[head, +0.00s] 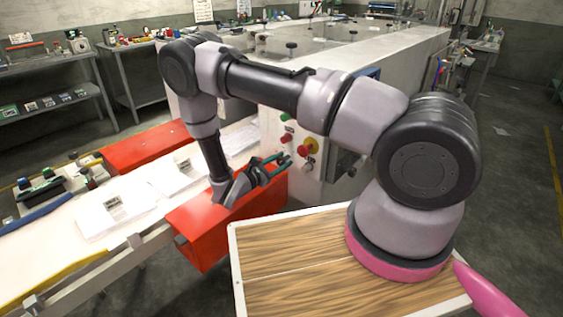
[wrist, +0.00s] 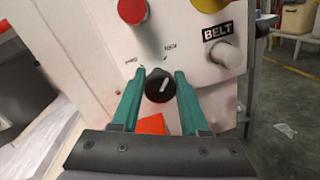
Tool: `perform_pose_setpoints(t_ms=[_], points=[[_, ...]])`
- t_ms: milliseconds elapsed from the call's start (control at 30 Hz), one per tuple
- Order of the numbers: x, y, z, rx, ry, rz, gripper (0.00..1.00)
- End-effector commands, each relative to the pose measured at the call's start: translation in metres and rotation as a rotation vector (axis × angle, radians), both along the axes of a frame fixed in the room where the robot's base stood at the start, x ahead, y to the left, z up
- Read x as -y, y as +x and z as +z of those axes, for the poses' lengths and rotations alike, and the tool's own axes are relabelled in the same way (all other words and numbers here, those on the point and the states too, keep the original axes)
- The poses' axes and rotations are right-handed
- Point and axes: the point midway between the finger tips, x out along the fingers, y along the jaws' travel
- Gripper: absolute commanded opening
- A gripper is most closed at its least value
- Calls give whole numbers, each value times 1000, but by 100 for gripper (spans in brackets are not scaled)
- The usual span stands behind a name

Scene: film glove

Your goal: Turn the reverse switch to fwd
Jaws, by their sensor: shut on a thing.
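The reverse switch is a black rotary knob (wrist: 159,86) with a white pointer line, on the white control panel in the wrist view. Its pointer tilts slightly to the right of straight up. Small labels sit above it on both sides, too blurred to read for certain. My gripper (wrist: 157,80) has its two green fingers on either side of the knob, closed on it. In the head view my gripper (head: 272,164) reaches the lower left part of the control panel (head: 316,168), and the knob is hidden there.
A red button (wrist: 132,11) and a white button (wrist: 225,54) by a BELT label sit above the knob, with a yellow piece (wrist: 209,4) at the top. A red guard (head: 215,222) stands below my gripper. A conveyor with papers (head: 115,210) lies to the left.

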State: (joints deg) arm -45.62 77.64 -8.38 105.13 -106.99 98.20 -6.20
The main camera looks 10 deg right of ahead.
Motion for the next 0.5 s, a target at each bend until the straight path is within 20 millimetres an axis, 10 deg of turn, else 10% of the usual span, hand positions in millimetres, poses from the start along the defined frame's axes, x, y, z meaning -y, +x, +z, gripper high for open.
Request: perform_pose_setpoints(t_ms=[500], points=[[-2, 0, 0, -342, -251, 3, 0]])
